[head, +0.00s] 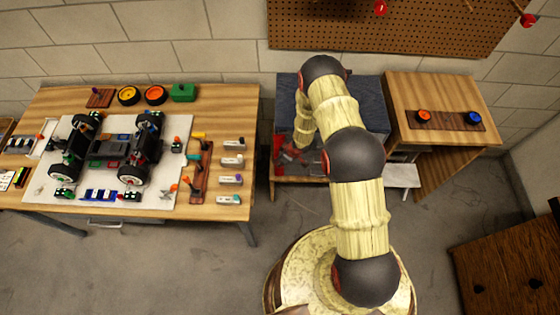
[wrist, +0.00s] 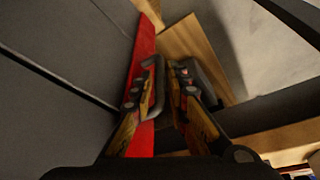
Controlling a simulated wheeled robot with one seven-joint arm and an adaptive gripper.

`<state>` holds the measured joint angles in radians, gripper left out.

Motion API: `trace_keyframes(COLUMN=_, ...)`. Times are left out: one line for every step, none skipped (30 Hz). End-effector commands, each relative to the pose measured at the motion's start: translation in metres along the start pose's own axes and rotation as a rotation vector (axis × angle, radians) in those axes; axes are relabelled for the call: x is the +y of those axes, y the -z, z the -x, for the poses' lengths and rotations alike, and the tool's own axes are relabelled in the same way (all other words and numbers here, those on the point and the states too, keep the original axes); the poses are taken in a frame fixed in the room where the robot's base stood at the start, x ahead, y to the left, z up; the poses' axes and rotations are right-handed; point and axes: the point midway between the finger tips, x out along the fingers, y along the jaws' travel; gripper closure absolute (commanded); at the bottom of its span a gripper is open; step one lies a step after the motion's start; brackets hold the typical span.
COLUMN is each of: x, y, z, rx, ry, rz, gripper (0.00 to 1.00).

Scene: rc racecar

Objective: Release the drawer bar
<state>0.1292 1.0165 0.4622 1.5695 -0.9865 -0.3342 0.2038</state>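My gripper (wrist: 166,75) is low at the dark grey cabinet (wrist: 65,50), pointing toward a red strip (wrist: 145,45) along its edge. A grey bar (wrist: 158,78), shaped like a loop handle, lies between my two fingers. It is close to the left finger, and a narrow gap shows between it and the right finger. The fingers are partly apart. In the head view, the cabinet (head: 368,98) stands by the wall behind my arm. Red and dark parts by its lower front are small there, and my arm hides much of the cabinet.
A wooden workbench (head: 245,110) with a car chassis (head: 108,148) and several small parts stands at the left. A wooden stand (head: 440,90) with an orange button (head: 424,116) and a blue button (head: 474,118) stands right of the cabinet. A dark brown wooden piece (head: 510,255) is at lower right.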

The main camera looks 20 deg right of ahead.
Motion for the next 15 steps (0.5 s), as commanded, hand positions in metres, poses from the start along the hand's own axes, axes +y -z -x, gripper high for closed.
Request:
trace_keyframes(x=0.0, y=0.0002, z=-0.0002, rx=0.0, ry=0.0, rz=0.0, gripper=0.84)
trace_keyframes(x=0.0, y=0.0001, z=-0.0002, rx=0.0, ry=0.0, rz=0.0, gripper=0.84)
trace_keyframes(x=0.0, y=0.0002, z=-0.0001, rx=0.0, ry=0.0, rz=0.0, gripper=0.84)
trace_keyframes(x=0.0, y=0.0001, z=-0.0001, rx=0.0, ry=0.0, rz=0.0, gripper=0.84)
trace_keyframes(x=0.0, y=0.0001, z=0.0, rx=0.0, ry=0.0, rz=0.0, gripper=0.84)
trace_keyframes(x=-0.0001, y=0.0001, z=0.0, rx=0.0, ry=0.0, rz=0.0, gripper=0.84)
trace_keyframes(x=-0.0001, y=0.0001, z=0.0, rx=0.0, ry=0.0, rz=0.0, gripper=0.86)
trace_keyframes(x=-0.0001, y=0.0001, z=0.0, rx=0.0, ry=0.0, rz=0.0, gripper=0.88)
trace_keyframes(x=-0.0001, y=0.0, z=0.0, rx=0.0, ry=0.0, rz=0.0, gripper=0.9)
trace_keyframes(x=-0.0001, y=0.0, z=0.0, rx=0.0, ry=0.0, rz=0.0, gripper=0.92)
trace_keyframes(x=-0.0001, y=0.0, z=0.0, rx=0.0, ry=0.0, rz=0.0, gripper=0.93)
trace_keyframes(x=-0.0001, y=0.0, z=0.0, rx=0.0, ry=0.0, rz=0.0, gripper=0.96)
trace_keyframes(x=-0.0001, y=0.0, z=0.0, rx=0.0, ry=0.0, rz=0.0, gripper=0.97)
trace_keyframes(x=-0.0001, y=0.0, z=0.0, rx=0.0, ry=0.0, rz=0.0, gripper=0.99)
trace_keyframes(x=-0.0001, y=0.0, z=0.0001, rx=0.0, ry=0.0, rz=0.0, gripper=1.0)
